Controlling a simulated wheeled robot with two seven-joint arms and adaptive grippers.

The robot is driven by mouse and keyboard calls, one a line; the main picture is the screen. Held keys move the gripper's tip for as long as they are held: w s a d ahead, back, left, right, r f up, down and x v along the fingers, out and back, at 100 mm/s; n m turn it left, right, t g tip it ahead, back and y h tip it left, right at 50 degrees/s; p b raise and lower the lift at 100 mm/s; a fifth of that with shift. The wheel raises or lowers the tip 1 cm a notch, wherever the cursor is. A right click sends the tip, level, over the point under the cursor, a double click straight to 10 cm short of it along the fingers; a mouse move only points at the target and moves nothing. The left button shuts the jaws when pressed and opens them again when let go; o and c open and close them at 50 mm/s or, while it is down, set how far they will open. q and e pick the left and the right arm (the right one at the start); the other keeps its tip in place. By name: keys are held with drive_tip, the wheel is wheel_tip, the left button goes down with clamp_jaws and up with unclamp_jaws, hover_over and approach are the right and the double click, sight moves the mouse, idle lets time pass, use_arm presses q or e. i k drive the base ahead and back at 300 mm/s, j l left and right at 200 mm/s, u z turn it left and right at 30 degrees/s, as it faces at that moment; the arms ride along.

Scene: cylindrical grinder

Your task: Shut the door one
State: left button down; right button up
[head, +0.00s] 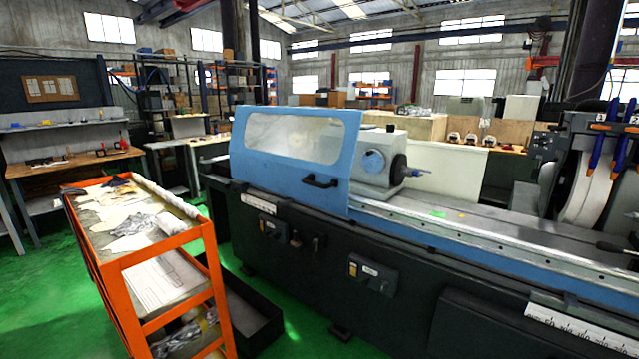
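The door (295,150) is a blue sliding guard with a clear window, standing upright at the left end of the grinder. Its black bar handle (321,181) is on the lower right of its face. The door covers the left end only. To its right, the grey workhead (385,155) with its dark spindle and the long table (470,225) are uncovered. Neither of my grippers is in view, and nothing touches the door or its handle.
An orange cart (135,270) with papers and cloths stands at front left, beside a black open bin (250,315). Green floor (35,290) is clear at far left. The grinder's dark base (300,250) runs along the front. Blue-handled tools (597,146) hang at right.

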sight(304, 136)
drive_tip(key=i, duration=1.45)
drive_tip(key=z, duration=0.45)
